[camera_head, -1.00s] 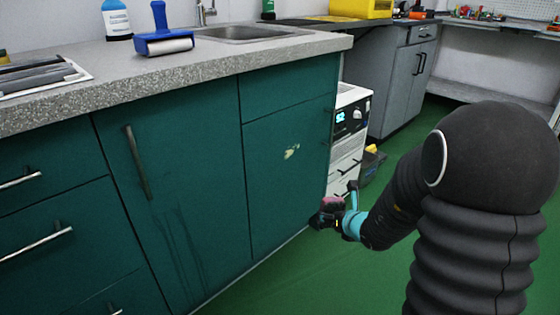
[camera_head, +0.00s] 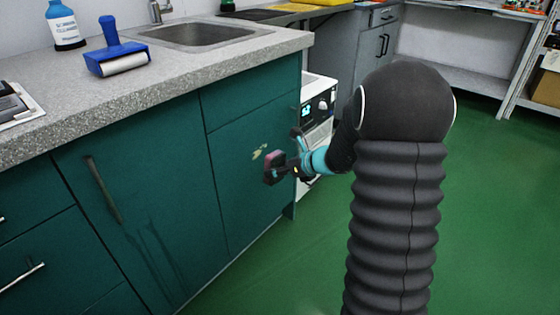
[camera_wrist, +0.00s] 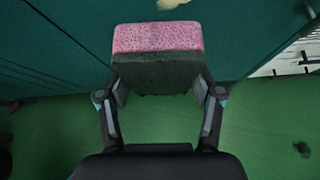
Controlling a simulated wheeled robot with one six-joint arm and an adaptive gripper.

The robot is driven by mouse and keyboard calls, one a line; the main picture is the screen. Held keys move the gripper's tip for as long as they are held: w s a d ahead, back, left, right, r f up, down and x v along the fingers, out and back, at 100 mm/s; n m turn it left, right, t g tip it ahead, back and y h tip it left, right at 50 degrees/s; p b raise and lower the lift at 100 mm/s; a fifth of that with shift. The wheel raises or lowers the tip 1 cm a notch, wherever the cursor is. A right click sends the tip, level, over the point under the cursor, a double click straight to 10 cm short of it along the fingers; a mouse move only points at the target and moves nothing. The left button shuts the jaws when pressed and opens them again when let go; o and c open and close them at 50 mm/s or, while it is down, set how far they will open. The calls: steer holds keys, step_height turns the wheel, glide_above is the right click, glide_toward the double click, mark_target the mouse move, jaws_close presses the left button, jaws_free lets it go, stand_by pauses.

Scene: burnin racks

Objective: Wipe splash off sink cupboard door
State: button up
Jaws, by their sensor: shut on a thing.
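My gripper (camera_head: 282,172) is shut on a sponge with a pink face and a dark body. The sponge (camera_wrist: 158,40) fills the space between the two fingers in the wrist view, its pink side toward the cupboard. The teal cupboard door (camera_head: 235,205) under the sink (camera_head: 200,35) is shut. A pale yellowish splash (camera_head: 259,153) is on its right panel, just up and left of my gripper. Part of the splash (camera_wrist: 205,5) also shows at the top edge of the wrist view. I cannot tell whether the sponge touches the door.
A white unit with a lit display (camera_head: 315,112) stands right of the cupboard, close to my gripper. The green floor (camera_head: 275,265) in front is clear.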

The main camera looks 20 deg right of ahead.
mark_target(252, 160)
steer(key=shift+w+a+p, duration=0.1)
steer(key=shift+w+a, duration=0.45)
steer(key=shift+w, duration=0.25)
steer(key=shift+w+a+p, duration=0.1)
steer(key=shift+w+a, duration=0.45)
steer(key=shift+w, duration=0.25)
steer(key=shift+w+a+p, duration=0.1)
steer(key=shift+w+a, duration=0.45)
steer(key=shift+w, duration=0.25)
steer(key=shift+w+a+r, duration=0.1)
steer(key=shift+w+a, duration=0.45)
steer(key=shift+w, duration=0.25)
steer(key=shift+w+d+p, duration=0.45)
steer(key=shift+w+d, duration=0.05)
steer(key=shift+d, duration=0.3)
steer(key=shift+w+d+p, duration=0.4)
steer(key=shift+w+d, duration=0.1)
steer(key=shift+d, duration=0.25)
steer(key=shift+w+d+p, duration=0.75)
steer(key=shift+w+d, duration=0.45)
steer(key=shift+d, duration=0.2)
steer(key=shift+s, duration=0.1)
